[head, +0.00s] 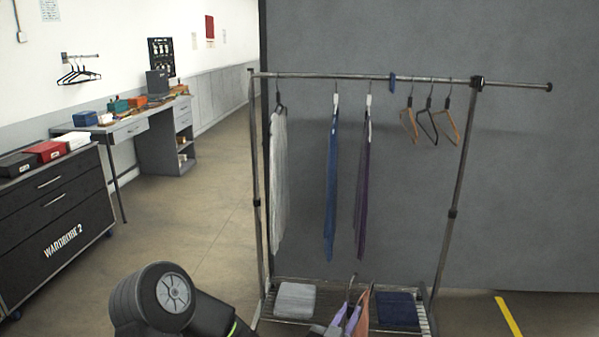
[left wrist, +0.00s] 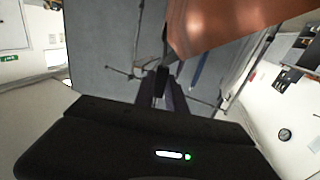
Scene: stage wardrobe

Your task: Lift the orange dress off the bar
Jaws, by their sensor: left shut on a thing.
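The orange dress (head: 363,312) shows at the bottom of the head view, low and in front of the rack, clear of the bar (head: 300,76). Its hanger hook (head: 352,283) stands up above it, and a lavender patch shows beside the orange; most of the dress is cut off by the frame. My left gripper (head: 327,330) is at the dress's left and shut; the left wrist view shows its fingers (left wrist: 160,92) closed at the hanger, with the orange cloth (left wrist: 222,25) filling the upper right. What exactly lies between the fingertips is hard to see. My right gripper is not in view.
A grey garment (head: 278,180), a blue one (head: 331,190) and a purple one (head: 363,190) hang from the bar, with several empty hangers (head: 429,125) at right. Folded grey cloth (head: 295,299) and navy cloth (head: 397,310) lie on the lower shelf. Open floor lies left.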

